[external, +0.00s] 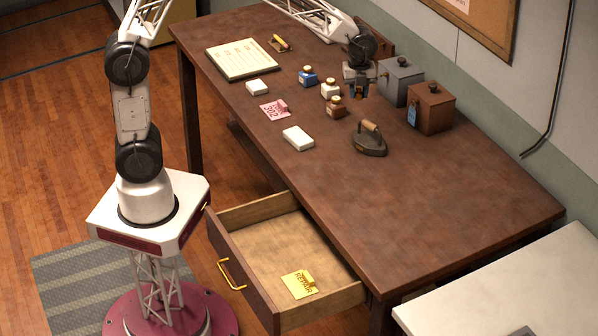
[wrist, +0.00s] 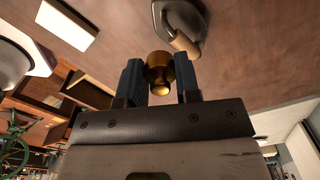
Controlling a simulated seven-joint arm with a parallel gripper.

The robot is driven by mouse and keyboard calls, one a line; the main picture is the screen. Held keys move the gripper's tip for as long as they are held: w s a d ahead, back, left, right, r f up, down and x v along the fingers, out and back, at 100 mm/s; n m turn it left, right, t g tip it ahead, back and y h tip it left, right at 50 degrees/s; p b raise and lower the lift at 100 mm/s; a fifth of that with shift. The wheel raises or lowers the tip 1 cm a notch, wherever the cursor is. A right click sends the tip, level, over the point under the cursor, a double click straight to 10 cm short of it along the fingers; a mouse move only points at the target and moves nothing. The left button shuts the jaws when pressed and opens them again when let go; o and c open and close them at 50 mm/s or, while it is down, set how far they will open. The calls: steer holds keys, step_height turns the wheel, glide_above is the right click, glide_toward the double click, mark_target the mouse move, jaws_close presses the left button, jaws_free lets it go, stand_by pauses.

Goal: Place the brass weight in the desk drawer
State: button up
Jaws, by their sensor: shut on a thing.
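The brass weight (wrist: 159,72) is a small golden piece with a rounded knob, seen in the wrist view between my two blue fingers. My gripper (wrist: 158,64) is shut on it. In the external view my gripper (external: 357,88) is over the far part of the desk, left of the grey tin, and the weight is hard to make out there. The desk drawer (external: 248,212) is pulled open at the desk's near side, well away from my gripper. A yellow tag marked REPAIR (external: 299,284) lies on the drawer's floor.
On the desk (external: 450,210) stand a flat iron (external: 369,143), a grey tin (external: 399,80), a brown tin (external: 431,108) and small bottles (external: 330,90). White blocks (external: 298,138), a pink tag (external: 270,111) and a ledger (external: 242,59) lie to the left. The desk's right part is clear.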

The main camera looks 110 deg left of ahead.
steer(key=d+r, duration=0.1)
steer(key=d, duration=1.4)
glide_above(263, 257)
step_height(263, 257, down, 21)
steer(key=shift+f, duration=0.15)
steer(key=shift+f, duration=2.9)
steer(key=shift+f, duration=2.1)
steer(key=shift+f, duration=0.1)
